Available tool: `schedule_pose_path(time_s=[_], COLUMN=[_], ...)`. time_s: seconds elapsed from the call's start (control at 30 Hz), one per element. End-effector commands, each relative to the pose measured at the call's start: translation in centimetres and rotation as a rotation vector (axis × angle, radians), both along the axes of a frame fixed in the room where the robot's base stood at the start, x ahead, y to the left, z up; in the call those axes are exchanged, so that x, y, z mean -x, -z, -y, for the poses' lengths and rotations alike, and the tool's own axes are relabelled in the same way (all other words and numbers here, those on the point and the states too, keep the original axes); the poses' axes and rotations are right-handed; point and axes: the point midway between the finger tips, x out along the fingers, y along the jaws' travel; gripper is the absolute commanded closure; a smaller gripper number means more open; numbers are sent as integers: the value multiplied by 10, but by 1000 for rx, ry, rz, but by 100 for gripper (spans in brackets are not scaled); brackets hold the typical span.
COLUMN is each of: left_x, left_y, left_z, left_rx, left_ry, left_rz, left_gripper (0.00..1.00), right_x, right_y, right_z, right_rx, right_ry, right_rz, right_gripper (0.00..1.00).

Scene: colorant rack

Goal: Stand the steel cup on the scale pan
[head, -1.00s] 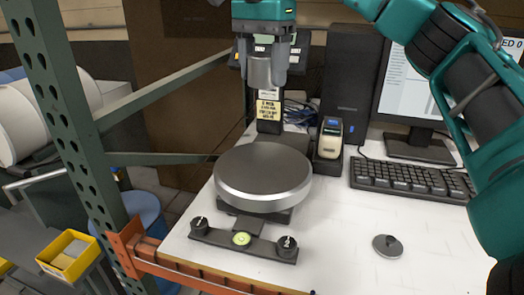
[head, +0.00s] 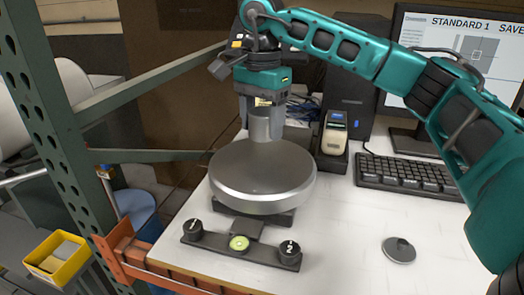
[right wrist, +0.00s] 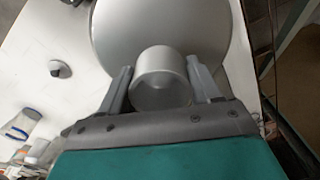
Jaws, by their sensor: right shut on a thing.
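The steel cup (head: 261,122) is a plain grey cylinder, upright between the fingers of my right gripper (head: 262,112), which is shut on it. In the head view its lower end meets the far edge of the round grey scale pan (head: 262,180); I cannot tell whether it touches. In the right wrist view the cup (right wrist: 160,72) sits between both fingers, with the pan (right wrist: 112,35) beyond it. The pan's visible top is empty. My left gripper is not in view.
The scale's front bar has a green level (head: 239,243) and black knobs (head: 289,251). A small grey knobbed disc (head: 398,250) lies on the white bench. A green rack post (head: 55,120) stands left.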

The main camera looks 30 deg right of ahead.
Motion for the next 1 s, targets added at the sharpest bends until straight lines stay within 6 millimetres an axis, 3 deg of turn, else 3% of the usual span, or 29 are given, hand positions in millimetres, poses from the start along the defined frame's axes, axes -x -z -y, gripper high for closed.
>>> schedule_pose_path(time_s=[0.47,0.87,0.9,1.0], left_x=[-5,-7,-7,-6], left_y=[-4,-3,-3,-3], left_z=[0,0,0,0], left_rx=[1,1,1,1], left_ry=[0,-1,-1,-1], left_rz=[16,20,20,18], left_gripper=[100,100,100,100], right_x=[0,0,0,0], right_y=[56,63,64,63], right_z=[0,0,0,0], right_rx=[0,0,0,0], right_ry=[1,1,1,1], right_rz=[-1,1,0,0], right_gripper=[74,74,36,27])
